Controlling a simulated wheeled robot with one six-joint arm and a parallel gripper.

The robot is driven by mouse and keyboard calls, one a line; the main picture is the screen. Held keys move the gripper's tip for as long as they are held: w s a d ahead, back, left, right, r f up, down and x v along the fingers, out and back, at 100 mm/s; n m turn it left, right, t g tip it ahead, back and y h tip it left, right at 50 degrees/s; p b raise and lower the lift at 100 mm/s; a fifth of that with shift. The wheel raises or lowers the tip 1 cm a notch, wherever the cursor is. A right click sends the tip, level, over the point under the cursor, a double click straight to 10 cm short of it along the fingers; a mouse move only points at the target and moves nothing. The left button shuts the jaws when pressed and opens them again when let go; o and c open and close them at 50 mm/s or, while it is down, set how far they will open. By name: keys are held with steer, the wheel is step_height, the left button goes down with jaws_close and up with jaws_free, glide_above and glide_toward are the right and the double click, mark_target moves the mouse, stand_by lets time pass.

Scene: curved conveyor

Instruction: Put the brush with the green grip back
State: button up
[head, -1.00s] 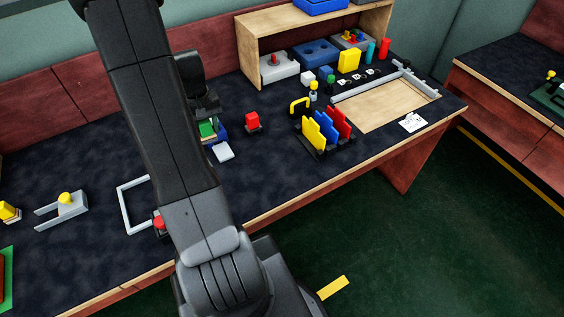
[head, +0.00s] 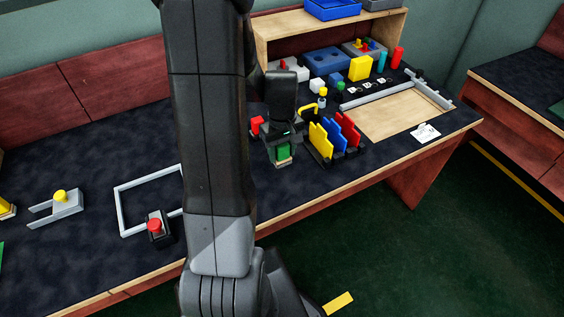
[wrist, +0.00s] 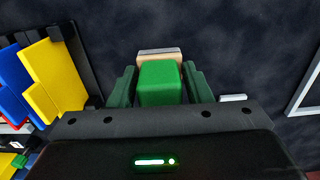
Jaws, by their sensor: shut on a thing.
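The brush with the green grip is in my gripper (head: 282,144), which is shut on it. In the head view its green grip (head: 283,151) shows below the jaws, with a pale end beneath, over the dark bench top. In the wrist view the green grip (wrist: 160,84) sits between the two fingers, with a pale tan head (wrist: 159,55) beyond it. The brush hangs just left of a black rack holding yellow, blue and red plates (head: 321,137). I cannot tell whether the brush touches the bench.
A pale wooden board (head: 395,110) with a grey frame is to the right. A red button (head: 154,225) and grey frame (head: 118,208) are at left.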

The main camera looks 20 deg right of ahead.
mark_target(282, 161)
steer(key=shift+f, duration=2.05)
steer(key=shift+f+b, duration=0.25)
steer(key=shift+b, duration=0.05)
steer(key=o, duration=1)
steer(key=shift+c, duration=0.2)
steer(key=shift+r, duration=0.1)
step_height(282, 161, up, 12)
steer(key=shift+r+p, duration=0.15)
steer(key=shift+p, duration=0.45)
